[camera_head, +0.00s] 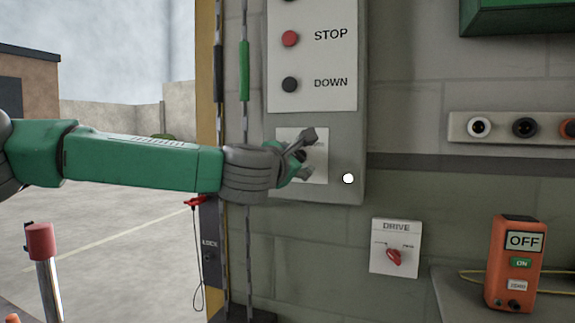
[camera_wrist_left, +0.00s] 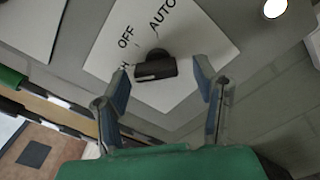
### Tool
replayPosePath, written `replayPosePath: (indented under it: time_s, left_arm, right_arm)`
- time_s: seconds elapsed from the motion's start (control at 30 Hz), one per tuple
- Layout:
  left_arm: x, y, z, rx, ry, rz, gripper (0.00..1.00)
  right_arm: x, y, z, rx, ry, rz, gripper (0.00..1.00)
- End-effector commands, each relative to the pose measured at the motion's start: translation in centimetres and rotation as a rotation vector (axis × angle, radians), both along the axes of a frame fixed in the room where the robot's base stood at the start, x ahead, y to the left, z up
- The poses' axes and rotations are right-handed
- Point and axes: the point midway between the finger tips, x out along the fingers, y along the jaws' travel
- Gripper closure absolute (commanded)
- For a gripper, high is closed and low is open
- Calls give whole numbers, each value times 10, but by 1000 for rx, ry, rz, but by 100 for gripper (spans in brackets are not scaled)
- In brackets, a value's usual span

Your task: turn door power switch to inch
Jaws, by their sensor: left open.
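The door power switch is a black rotary knob (camera_wrist_left: 155,66) on a white plate marked OFF and AUTO, with a third label mostly hidden at its left. In the head view the plate (camera_head: 318,172) is on the grey control panel (camera_head: 348,130), below the DOWN button. My left gripper (camera_head: 306,153) is in front of this plate and hides most of the knob. In the left wrist view my left gripper (camera_wrist_left: 162,88) is open, with one finger on each side of the knob and a gap to each. My right gripper is not in view.
A red STOP button (camera_head: 290,38) and a black DOWN button (camera_head: 290,84) are above the plate. A white lamp (camera_head: 348,178) is beside it. A DRIVE switch plate (camera_head: 384,262) and an orange OFF box (camera_head: 512,270) are lower right. Hanging cables (camera_head: 244,110) run left of the panel.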

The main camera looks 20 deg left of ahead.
Motion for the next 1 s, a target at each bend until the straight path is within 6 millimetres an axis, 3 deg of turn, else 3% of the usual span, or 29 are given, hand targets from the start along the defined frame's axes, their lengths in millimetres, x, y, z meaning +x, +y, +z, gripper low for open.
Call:
replayPosePath:
  time_s: [0.5, 0.7, 1.0]
  left_arm:
    - [-97, 4, -2, 0, 5, -3, 45]
    - [-110, 5, -3, -1, 5, -1, 45]
    - [-111, 5, -3, -1, 6, -1, 45]
  right_arm:
    - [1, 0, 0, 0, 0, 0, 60]
    - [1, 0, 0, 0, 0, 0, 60]
    - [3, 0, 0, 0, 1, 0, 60]
